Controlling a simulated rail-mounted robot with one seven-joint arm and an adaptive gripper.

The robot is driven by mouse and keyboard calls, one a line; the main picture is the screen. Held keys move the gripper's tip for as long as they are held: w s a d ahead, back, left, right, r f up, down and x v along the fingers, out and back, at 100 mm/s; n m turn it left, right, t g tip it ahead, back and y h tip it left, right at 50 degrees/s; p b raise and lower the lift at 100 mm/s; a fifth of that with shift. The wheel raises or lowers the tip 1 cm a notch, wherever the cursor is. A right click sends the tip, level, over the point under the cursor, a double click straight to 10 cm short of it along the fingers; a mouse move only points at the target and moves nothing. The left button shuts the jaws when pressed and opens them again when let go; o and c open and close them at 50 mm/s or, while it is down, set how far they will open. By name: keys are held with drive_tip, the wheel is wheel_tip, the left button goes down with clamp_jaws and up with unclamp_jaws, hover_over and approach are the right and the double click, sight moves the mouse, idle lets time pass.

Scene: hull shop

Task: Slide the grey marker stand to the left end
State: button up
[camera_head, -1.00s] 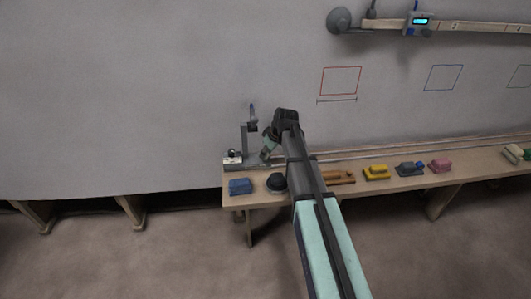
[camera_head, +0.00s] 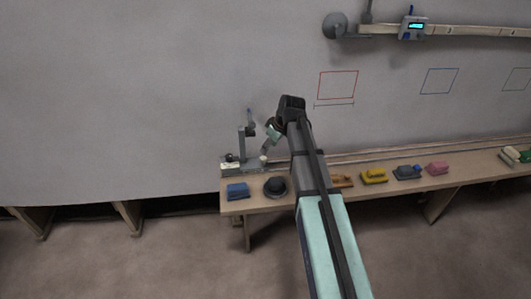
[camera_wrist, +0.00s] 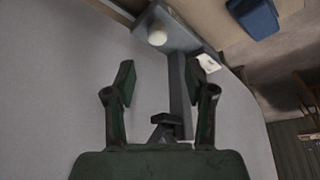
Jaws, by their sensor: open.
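The grey marker stand (camera_head: 242,146) stands at the left end of the bench, its upright post rising from a flat base on the rail, with a blue-tipped piece at its top. In the wrist view its post (camera_wrist: 180,95) runs between the fingers, nearer the right one, and its base (camera_wrist: 184,36) with a white knob (camera_wrist: 157,34) lies beyond the fingertips. My gripper (camera_wrist: 160,78) is open and holds nothing. In the head view my gripper (camera_head: 271,134) is just right of the post; its fingertips are too small to make out there.
On the bench front (camera_head: 300,193) sit a blue block (camera_head: 237,191), a dark round object (camera_head: 275,186), a yellow block (camera_head: 374,176) and a pink block (camera_head: 437,168). The wall behind carries a red outlined square (camera_head: 338,85) and a digital gauge (camera_head: 413,28) on a bar.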

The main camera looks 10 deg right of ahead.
drive_tip(key=v, duration=0.3)
drive_tip(key=shift+r, duration=0.15)
idle(0.3)
drive_tip(key=s+a+f+g+p, duration=0.1)
drive_tip(key=s+f, duration=0.1)
drive_tip(key=s, duration=0.1)
drive_tip(key=s+a+f+n+g+h+p, duration=0.1)
drive_tip(key=s+a+f+p, duration=0.1)
drive_tip(key=s, duration=0.1)
drive_tip(key=s+a+f+g+p, duration=0.1)
drive_tip(key=s+a+f+p, duration=0.1)
drive_tip(key=s+f, duration=0.1)
drive_tip(key=shift+s+n+g+h, duration=0.3)
drive_tip(key=shift+s+g, duration=0.05)
drive_tip(key=shift+g, duration=0.05)
drive_tip(key=s+f+m+g+p, duration=0.1)
drive_tip(key=s+f+m+g, duration=0.1)
drive_tip(key=s+f, duration=0.7)
drive_tip(key=s+f+m+g+h+p, duration=0.1)
drive_tip(key=s+f+m, duration=0.3)
drive_tip(key=s+f, duration=0.6)
drive_tip(key=s+d+f+m+g+p, duration=0.1)
drive_tip(key=s+f+m+g, duration=0.2)
drive_tip(key=s+f, duration=0.7)
drive_tip(key=s, duration=1.5)
drive_tip(key=shift+s+m+g, duration=0.2)
drive_tip(key=shift+m+g, duration=0.1)
